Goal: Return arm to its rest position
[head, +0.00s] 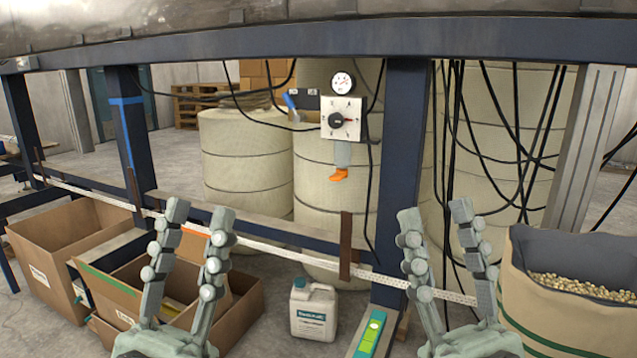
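My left gripper (200,214) is in the lower left of the head view. Its two grey-green fingers point up, spread apart, with nothing between them. It is in front of the open cardboard boxes. My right gripper (436,212) is right of centre, also with its fingers up and apart and nothing held. It is in front of the frame's dark blue post and the hanging black cables. The lower arm links are cut off by the bottom edge. No contact between either gripper and any object can be seen.
A dark blue frame (280,42) spans the view, with a dial box (343,118) and orange nozzle (339,175). Open cardboard boxes (60,240) stand left. A white jug (313,312) stands on the floor between my grippers. A bin of pale pellets (570,300) stands right.

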